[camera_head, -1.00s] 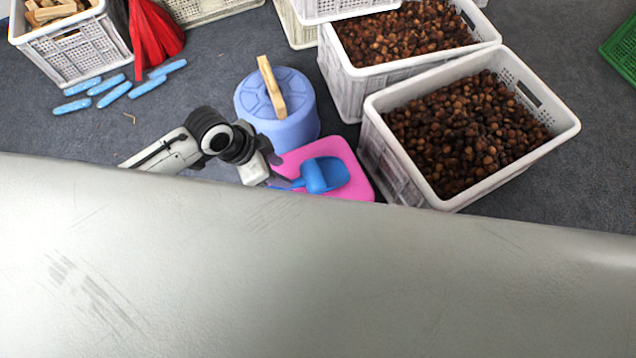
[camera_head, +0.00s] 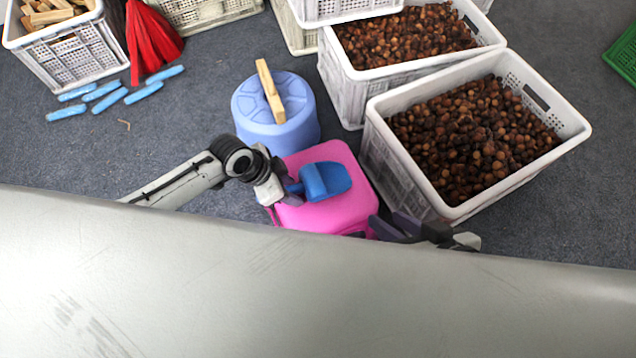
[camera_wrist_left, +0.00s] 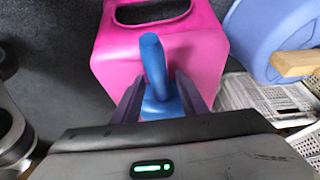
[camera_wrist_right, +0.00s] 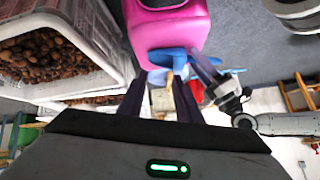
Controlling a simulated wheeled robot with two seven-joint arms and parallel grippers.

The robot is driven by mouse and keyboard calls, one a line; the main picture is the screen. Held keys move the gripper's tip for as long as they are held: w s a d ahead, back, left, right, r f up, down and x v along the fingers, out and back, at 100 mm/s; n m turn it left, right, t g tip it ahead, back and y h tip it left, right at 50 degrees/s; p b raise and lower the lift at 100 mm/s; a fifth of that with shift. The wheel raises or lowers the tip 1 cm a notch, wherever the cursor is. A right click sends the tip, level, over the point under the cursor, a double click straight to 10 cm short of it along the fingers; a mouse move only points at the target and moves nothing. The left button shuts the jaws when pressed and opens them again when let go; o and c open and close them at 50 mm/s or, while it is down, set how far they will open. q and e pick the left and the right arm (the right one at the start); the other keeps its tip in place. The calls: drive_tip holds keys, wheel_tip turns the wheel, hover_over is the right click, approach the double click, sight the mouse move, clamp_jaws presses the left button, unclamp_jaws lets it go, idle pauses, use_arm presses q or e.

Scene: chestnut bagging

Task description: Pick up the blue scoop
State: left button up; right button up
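The blue scoop (camera_head: 326,180) lies on top of the pink stool-like block (camera_head: 343,211), its handle toward the left. My left gripper (camera_head: 280,189) is at the handle. In the left wrist view the scoop's handle (camera_wrist_left: 154,66) stands between the two fingers (camera_wrist_left: 155,95), which look apart, with small gaps beside it; contact is unclear. My right gripper (camera_head: 392,227) is open and empty, low beside the block's right side. In the right wrist view its fingers (camera_wrist_right: 158,98) are spread, and the scoop (camera_wrist_right: 172,60) shows beyond them.
White crates of chestnuts (camera_head: 377,138) stand close on the right. Several light-blue pieces (camera_head: 104,88) lie on the floor at left. Grey floor (camera_head: 190,105) is clear left of the bucket.

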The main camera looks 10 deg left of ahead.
sight(297, 186)
use_arm(q)
drive_tip(key=shift+c, duration=0.4)
clamp_jaws()
drive_tip(key=shift+r, duration=0.2)
use_arm(e)
drive_tip(key=shift+r, duration=0.1)
